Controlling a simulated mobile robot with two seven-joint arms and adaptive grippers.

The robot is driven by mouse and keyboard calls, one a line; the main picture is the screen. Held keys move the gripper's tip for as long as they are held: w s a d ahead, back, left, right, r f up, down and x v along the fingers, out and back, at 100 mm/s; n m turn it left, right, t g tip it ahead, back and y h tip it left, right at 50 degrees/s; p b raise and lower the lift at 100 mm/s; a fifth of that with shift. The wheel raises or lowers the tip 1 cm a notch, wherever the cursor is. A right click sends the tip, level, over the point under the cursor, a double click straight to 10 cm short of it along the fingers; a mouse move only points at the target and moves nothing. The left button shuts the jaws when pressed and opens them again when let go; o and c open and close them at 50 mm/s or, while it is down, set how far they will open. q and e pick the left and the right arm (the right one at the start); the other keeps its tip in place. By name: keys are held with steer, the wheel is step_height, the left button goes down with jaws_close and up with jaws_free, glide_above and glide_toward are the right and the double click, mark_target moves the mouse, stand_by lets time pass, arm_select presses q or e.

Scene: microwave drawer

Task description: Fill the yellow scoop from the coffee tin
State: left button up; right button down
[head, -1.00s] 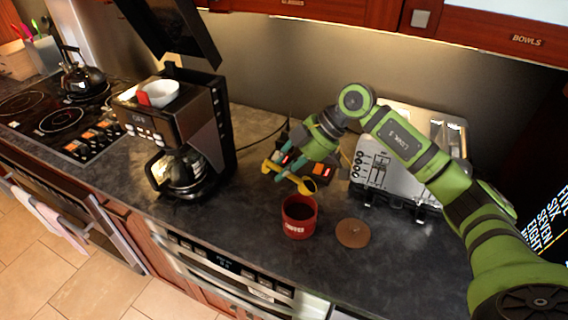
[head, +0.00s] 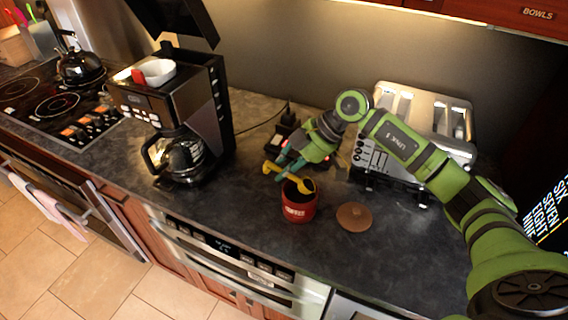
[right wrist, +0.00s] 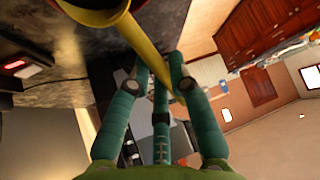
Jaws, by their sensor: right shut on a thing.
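The red coffee tin (head: 299,211) stands open on the dark counter, with dark coffee showing inside. My right gripper (head: 279,171) is shut on the handle of the yellow scoop (head: 304,185). The scoop's bowl is over the tin's opening, at or just above the rim; I cannot tell whether it touches the coffee. In the right wrist view the teal fingers close on the yellow handle (right wrist: 150,55), and the scoop's bowl is cut off at the top edge. The tin's brown round lid (head: 354,217) lies on the counter to the right. My left gripper is not in view.
A coffee maker (head: 205,110) with a glass carafe (head: 178,155) and a white filter basket (head: 157,71) on top stands left. A silver toaster (head: 375,158) stands behind my right arm. The counter in front of the lid is clear.

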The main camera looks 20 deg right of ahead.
mark_target(292, 179)
steer(key=shift+f+b, duration=0.85)
steer(key=shift+f, duration=1.45)
steer(key=shift+s+a+f, duration=0.1)
steer(key=shift+f, duration=0.25)
steer(key=shift+s+f, duration=0.1)
steer(key=shift+f, duration=0.15)
steer(key=shift+a+r+g+h+p, duration=0.1)
steer(key=shift+g+h+p, duration=0.2)
steer(key=shift+h+p, duration=0.75)
steer(key=shift+a+p, duration=0.25)
steer(key=shift+p, duration=0.85)
steer(key=shift+a+f+p, duration=0.15)
steer(key=shift+f+p, duration=0.1)
steer(key=shift+p, duration=0.2)
steer(key=shift+r+g+h+p, duration=0.25)
steer(key=shift+g+p, duration=0.05)
